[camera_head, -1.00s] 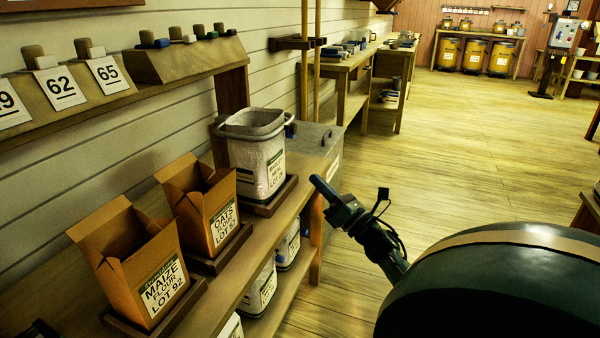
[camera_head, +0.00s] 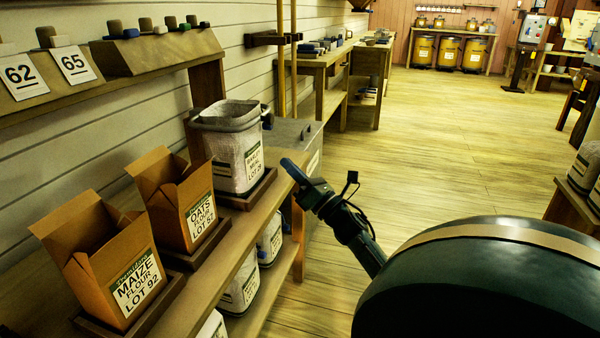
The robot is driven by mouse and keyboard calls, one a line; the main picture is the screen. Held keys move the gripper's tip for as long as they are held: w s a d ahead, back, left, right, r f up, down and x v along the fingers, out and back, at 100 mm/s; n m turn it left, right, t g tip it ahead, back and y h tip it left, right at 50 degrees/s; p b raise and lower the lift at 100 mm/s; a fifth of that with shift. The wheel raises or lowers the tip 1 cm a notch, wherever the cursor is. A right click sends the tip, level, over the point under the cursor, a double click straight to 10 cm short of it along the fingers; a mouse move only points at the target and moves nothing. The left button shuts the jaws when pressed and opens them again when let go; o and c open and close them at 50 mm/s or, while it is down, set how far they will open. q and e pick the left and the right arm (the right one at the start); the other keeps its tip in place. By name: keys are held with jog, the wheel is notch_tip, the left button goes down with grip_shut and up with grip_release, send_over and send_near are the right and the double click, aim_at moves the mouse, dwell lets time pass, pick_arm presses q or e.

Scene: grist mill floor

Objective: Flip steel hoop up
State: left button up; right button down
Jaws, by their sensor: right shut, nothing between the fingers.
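A pale, wrapped sack (camera_head: 228,160) with a printed label stands upright on a wooden tray on the bench. A thin grey band (camera_head: 230,117) runs around its open mouth and may be the steel hoop. It is too small to tell how it is tilted. A dark curved piece shows at the sack's right rim. My right gripper (camera_head: 291,168) is shut and empty, to the right of the sack and apart from it, near the bench's far end. My left gripper is not in view.
Two open cardboard boxes, maize flour (camera_head: 100,265) and oats (camera_head: 178,208), stand nearer on the bench (camera_head: 222,250). More sacks sit on the lower shelf. A grey chest (camera_head: 290,135) stands behind the sack. The floor (camera_head: 440,150) to the right is clear.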

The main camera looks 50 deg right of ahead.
pick_arm(q)
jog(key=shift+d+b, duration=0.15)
jog(key=shift+b, duration=0.25)
pick_arm(e)
jog(key=w+d+r, duration=0.1)
jog(key=w+r, duration=0.4)
jog(key=shift+w+d+r, duration=0.15)
jog(key=shift+w+r, duration=0.1)
jog(key=shift+r, duration=0.15)
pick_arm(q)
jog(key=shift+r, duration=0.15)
pick_arm(e)
jog(key=shift+r, duration=0.1)
